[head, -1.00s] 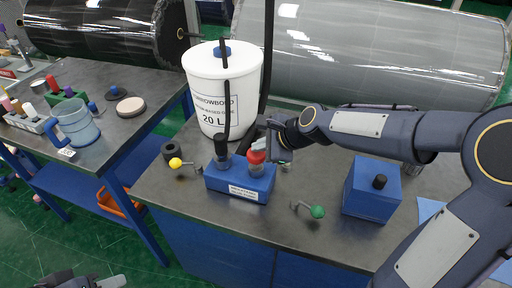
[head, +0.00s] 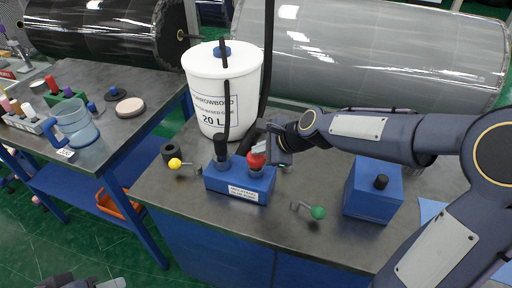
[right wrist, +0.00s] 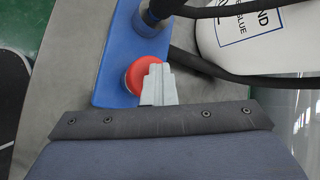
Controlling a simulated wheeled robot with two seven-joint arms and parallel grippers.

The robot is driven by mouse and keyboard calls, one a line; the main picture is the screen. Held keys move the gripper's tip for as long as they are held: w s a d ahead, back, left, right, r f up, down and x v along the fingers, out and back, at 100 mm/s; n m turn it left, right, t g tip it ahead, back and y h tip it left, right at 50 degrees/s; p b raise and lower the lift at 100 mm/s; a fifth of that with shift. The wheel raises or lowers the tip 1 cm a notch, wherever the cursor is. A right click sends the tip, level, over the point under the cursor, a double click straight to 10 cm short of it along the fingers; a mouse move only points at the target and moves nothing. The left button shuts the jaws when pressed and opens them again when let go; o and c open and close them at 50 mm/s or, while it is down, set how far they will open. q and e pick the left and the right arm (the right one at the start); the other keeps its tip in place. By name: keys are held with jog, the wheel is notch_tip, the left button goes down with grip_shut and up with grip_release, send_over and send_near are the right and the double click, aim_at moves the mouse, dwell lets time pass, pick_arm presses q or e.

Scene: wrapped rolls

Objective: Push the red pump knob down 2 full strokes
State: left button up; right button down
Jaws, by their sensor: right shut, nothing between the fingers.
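The red pump knob (head: 256,161) stands on the right part of a blue pump block (head: 238,184) on the bench. It also shows in the right wrist view (right wrist: 140,76). My right gripper (head: 261,148) is shut and empty, with its grey fingertips (right wrist: 158,84) at the knob's top. They overlap the knob's edge in the right wrist view and seem to touch it.
A white glue bucket (head: 218,90) with black hoses stands behind the block. A yellow-ended lever (head: 175,164) is to the left and a green-ended lever (head: 318,212) to the right. A blue box with a black knob (head: 372,190) stands further right. The front bench strip is clear.

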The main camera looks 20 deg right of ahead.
aim_at(260, 157)
jog(key=shift+f+b, duration=0.45)
jog(key=shift+f, duration=0.3)
jog(key=shift+r, duration=0.1)
dwell(0.4)
jog(key=shift+r+p, duration=2.8)
notch_tip(260, 157, up, 5)
jog(key=p, duration=0.5)
